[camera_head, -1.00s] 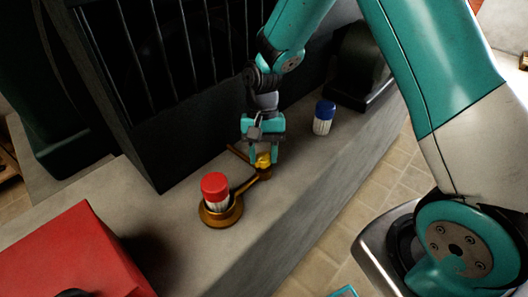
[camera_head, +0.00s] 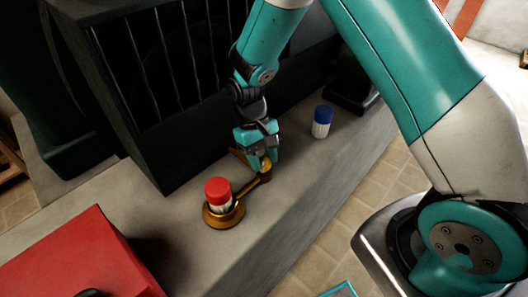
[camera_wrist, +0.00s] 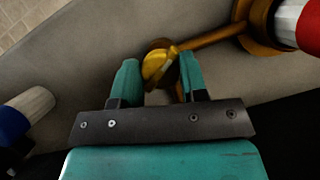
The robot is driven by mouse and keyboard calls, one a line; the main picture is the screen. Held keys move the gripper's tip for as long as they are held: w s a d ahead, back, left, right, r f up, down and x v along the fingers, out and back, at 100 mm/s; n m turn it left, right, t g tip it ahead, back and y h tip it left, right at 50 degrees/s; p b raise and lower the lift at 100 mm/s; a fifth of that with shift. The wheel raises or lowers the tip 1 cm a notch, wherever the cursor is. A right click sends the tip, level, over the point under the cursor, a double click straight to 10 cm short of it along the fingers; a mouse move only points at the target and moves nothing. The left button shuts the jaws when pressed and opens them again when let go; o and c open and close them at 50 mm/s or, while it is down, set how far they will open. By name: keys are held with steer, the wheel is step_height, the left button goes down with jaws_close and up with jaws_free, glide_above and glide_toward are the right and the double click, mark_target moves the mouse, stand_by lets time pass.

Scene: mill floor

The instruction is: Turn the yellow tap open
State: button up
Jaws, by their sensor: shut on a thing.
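The yellow tap (camera_head: 265,167) sits on a brass pipe fitting on the grey ledge, partly hidden by my fingers in the head view. In the wrist view the tap (camera_wrist: 155,63) has a rounded yellow body and a short lever slanting up to the right. My gripper (camera_head: 262,166) reaches down from above, its fingers on either side of the tap. In the wrist view the teal fingers of my gripper (camera_wrist: 160,70) flank the tap, and it is shut on it. A brass pipe (camera_wrist: 205,38) runs from the tap to a round brass cup.
A red-capped white jar (camera_head: 218,188) stands in the brass cup (camera_head: 222,218). A blue-capped white jar (camera_head: 321,127) stands on the ledge to the right. A dark barred housing (camera_head: 165,80) rises behind. A red box (camera_head: 75,255) is at lower left. The ledge front is bare.

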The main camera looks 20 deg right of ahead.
steer(key=n+h+p, duration=0.1)
steer(key=n, duration=0.2)
steer(key=n+t+h+p, duration=0.1)
steer(key=n+p, duration=0.1)
steer(key=n, duration=0.1)
steer(key=shift+a+r, duration=0.15)
steer(key=n+t+p, duration=0.1)
steer(key=n, duration=0.1)
steer(key=n+h+p, duration=0.1)
steer(key=n, duration=0.2)
steer(key=shift+t, duration=0.4)
steer(key=shift+n, duration=0.3)
steer(key=o, duration=0.9)
steer(key=v, duration=1.7)
steer(key=shift+s+a, duration=0.15)
steer(key=shift+a, duration=0.2)
